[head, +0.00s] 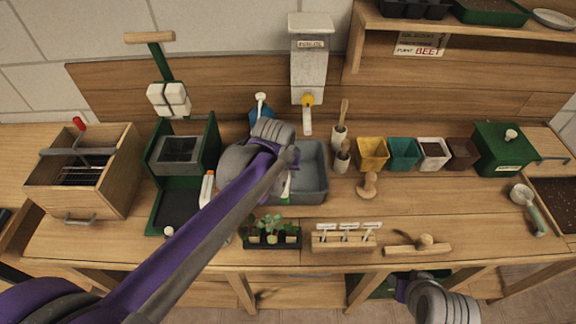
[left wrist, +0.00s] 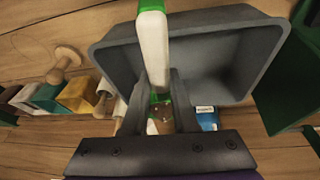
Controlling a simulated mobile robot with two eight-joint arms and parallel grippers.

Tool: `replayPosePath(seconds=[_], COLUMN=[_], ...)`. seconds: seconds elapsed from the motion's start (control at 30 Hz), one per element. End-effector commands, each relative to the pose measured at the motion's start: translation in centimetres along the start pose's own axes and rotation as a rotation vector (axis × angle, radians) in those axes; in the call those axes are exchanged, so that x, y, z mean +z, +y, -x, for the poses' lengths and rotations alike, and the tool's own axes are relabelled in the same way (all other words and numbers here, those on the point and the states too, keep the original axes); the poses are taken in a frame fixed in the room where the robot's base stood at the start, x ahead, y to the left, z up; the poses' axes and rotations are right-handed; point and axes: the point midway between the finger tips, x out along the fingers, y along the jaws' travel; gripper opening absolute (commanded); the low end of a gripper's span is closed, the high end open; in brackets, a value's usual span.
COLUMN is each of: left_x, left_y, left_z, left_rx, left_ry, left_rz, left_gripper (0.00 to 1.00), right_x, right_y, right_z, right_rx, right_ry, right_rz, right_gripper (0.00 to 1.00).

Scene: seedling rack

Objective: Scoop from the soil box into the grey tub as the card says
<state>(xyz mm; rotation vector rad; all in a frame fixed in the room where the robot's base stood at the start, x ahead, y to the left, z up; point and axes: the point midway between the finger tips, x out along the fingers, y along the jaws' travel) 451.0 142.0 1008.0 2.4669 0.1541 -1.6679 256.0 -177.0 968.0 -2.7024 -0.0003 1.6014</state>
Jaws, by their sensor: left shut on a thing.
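The grey tub (head: 315,172) stands at the middle of the bench, partly hidden by my left arm. It also shows in the left wrist view (left wrist: 235,60), and its visible inside looks empty. My left gripper (left wrist: 158,90) is over the tub's edge, shut on a white thing with a green end (left wrist: 153,40). The soil box (head: 562,203) is at the far right, with dark soil in it. A scoop (head: 528,197) with a green handle lies beside it. The card (head: 421,45) reads "BEET"; its smaller lines are hard to read. My right gripper (head: 442,300) is low at the front; its fingers are hidden.
A perlite dispenser (head: 309,70) hangs behind the tub. Several coloured pots (head: 372,153) and a green box (head: 503,148) stand to its right. A seedling tray (head: 272,236) and a label holder (head: 343,240) are in front.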

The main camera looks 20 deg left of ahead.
Motion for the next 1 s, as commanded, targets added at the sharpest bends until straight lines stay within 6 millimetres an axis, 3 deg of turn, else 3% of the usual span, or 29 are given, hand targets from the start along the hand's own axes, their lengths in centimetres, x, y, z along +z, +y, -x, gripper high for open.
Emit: replayPosePath(seconds=[0.13, 0.43, 1.0], left_x=[-0.9, -1.2, -2.2], left_y=[-0.3, -0.6, -1.9], left_z=[1.0, 1.5, 2.0], left_rx=[0.136, 0.435, 0.996], left_ry=[-0.026, -0.102, -0.222], left_rz=[0.077, 0.227, 0.600], left_gripper=[0.00, 0.00, 0.00], right_x=[-0.9, -0.3, 4.8], right_y=[0.0, 0.0, 0.0], right_z=[0.7, 0.2, -4.5], right_rx=[0.000, 0.000, 0.000], right_ry=[0.009, 0.002, -0.040], right_rz=[0.000, 0.000, 0.000], right_gripper=[0.45, 0.45, 0.45])
